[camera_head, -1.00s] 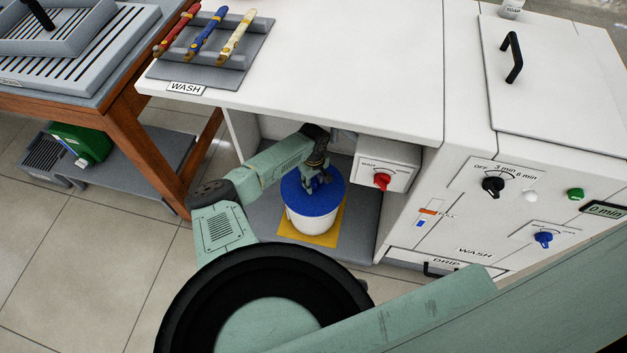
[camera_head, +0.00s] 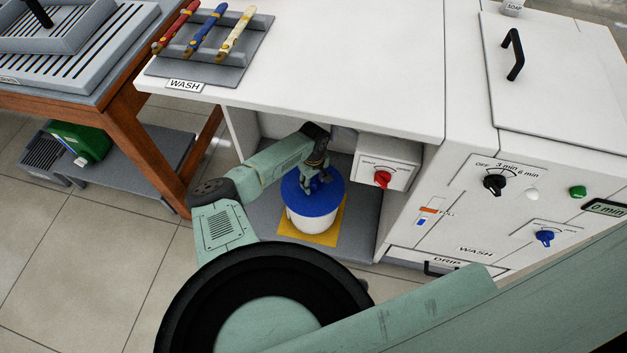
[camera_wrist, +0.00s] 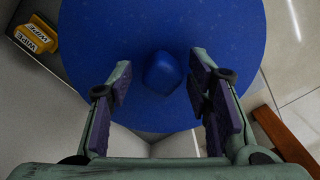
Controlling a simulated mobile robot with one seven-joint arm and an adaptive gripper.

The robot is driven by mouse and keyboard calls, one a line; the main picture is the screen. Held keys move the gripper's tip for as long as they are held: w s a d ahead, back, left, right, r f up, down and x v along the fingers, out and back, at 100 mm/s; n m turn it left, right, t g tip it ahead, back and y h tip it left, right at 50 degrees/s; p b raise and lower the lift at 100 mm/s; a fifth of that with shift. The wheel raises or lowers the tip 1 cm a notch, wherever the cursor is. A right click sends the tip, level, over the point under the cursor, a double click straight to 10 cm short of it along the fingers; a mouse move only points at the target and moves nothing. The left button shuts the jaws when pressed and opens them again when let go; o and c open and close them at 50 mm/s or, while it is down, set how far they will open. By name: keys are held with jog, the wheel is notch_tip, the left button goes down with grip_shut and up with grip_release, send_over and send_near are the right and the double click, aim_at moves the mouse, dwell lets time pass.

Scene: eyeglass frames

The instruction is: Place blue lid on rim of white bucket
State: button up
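The round blue lid (camera_head: 330,205) lies over the top of the white bucket (camera_head: 312,222) and looks about level. It fills the upper middle of the wrist view (camera_wrist: 120,40), with its blue knob (camera_wrist: 163,73) near the centre. My gripper (camera_wrist: 162,88) is open, with one finger on each side of the knob and gaps between. In the head view my gripper (camera_head: 317,187) is just above the lid. Most of the rim is hidden under the lid, so exact seating is unclear.
The bucket stands on a yellow mat (camera_head: 328,239) in a recess under the white counter (camera_head: 330,60). A box with a red knob (camera_head: 381,180) is close on the right. A yellow box (camera_wrist: 35,36) shows at the upper left of the wrist view.

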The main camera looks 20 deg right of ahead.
jog(key=shift+o, duration=0.9)
notch_tip(320, 180, up, 12)
dwell(0.4)
